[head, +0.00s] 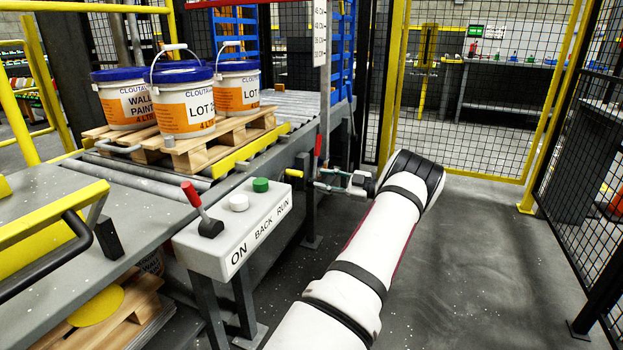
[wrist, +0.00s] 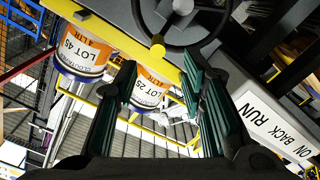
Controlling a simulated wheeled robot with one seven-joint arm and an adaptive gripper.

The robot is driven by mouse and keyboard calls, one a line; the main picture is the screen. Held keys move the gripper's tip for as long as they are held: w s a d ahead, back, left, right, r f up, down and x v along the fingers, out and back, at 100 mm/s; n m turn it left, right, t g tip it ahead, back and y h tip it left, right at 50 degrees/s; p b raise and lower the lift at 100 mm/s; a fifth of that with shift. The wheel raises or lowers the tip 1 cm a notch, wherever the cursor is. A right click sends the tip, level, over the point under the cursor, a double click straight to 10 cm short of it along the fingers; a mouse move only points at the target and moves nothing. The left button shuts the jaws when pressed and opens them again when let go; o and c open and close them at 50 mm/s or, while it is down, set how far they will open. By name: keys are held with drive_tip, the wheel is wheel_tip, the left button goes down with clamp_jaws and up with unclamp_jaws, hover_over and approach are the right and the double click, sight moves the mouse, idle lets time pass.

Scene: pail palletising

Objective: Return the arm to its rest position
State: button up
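My arm reaches forward across the lower right of the head view. My gripper (head: 343,183) is at its far end, pointing left, beside the conveyor frame and apart from the pails. In the wrist view my gripper (wrist: 160,90) has its two green-padded fingers spread with nothing held between them. Three white-and-orange paint pails with blue lids stand upright on a wooden pallet (head: 212,141): a left pail (head: 125,103), a front pail (head: 184,108) and a right pail (head: 237,90). Two pails also show upside down in the wrist view, beyond the fingers.
A control box (head: 237,232) with a red lever (head: 200,208), a white button and a green button stands left of my arm. The pallet rests on a roller conveyor (head: 295,101). Mesh fencing (head: 483,115) closes the back and right. The floor (head: 490,260) right of my arm is clear.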

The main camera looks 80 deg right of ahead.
drive_tip(key=shift+v, duration=0.85)
drive_tip(key=shift+w, duration=0.1)
